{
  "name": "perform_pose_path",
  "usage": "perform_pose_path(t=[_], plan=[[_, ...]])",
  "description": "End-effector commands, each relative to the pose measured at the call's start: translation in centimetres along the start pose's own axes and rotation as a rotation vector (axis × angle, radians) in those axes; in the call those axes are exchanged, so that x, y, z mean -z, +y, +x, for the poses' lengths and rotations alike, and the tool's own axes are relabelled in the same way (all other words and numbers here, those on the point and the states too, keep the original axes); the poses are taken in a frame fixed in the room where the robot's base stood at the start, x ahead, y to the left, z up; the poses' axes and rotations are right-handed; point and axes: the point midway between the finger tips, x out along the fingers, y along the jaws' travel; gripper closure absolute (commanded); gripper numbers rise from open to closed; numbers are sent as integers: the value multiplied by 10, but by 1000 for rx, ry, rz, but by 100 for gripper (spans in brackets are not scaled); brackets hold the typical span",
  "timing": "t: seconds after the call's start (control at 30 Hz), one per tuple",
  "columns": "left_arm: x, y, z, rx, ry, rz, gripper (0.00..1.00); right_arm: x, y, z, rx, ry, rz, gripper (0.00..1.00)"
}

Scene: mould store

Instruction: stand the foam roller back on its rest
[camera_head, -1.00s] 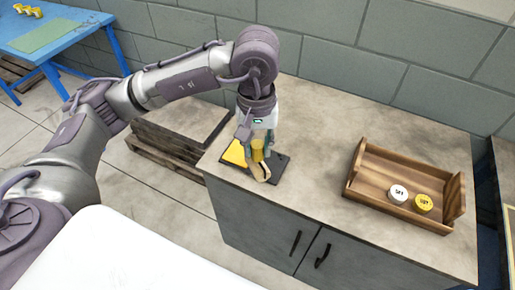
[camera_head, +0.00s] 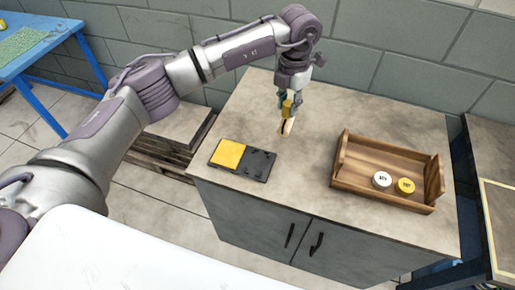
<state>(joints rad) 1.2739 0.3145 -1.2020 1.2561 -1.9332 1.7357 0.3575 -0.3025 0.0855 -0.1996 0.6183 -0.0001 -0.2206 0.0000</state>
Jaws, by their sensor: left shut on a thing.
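My left gripper (camera_head: 287,108) points down above the cabinet top, beyond the dark plate. It is shut on a small yellow and pale wood-coloured thing, which looks like the foam roller (camera_head: 288,110). Its pale part (camera_head: 287,128) hangs below the fingers; whether it touches the worktop I cannot tell. The fingers hide part of the roller. A dark flat plate (camera_head: 260,166) with a yellow square pad (camera_head: 229,153) on its left half lies on the worktop, and its right half looks bare and studded. I cannot tell which thing is the rest. My right gripper is out of view.
A wooden tray (camera_head: 393,158) stands on the worktop (camera_head: 290,190) at the right, holding a white round tub (camera_head: 382,180) and a yellow one (camera_head: 406,186). A grey block wall stands behind. A blue table (camera_head: 62,38) is at far left. Worktop between plate and tray is clear.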

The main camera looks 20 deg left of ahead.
Motion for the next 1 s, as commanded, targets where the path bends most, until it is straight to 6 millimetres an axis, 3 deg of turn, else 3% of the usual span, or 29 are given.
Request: perform_pose_path(t=[0.2,0.4,0.57,0.83,1.0], plan=[[53,10,26,1,4,2,100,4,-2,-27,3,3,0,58],[86,15,48,0,2,3,100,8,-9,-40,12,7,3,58],[94,16,57,0,1,4,100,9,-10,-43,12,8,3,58],[94,16,92,1,2,3,100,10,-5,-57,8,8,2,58],[93,16,96,0,-2,4,100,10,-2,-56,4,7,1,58]])
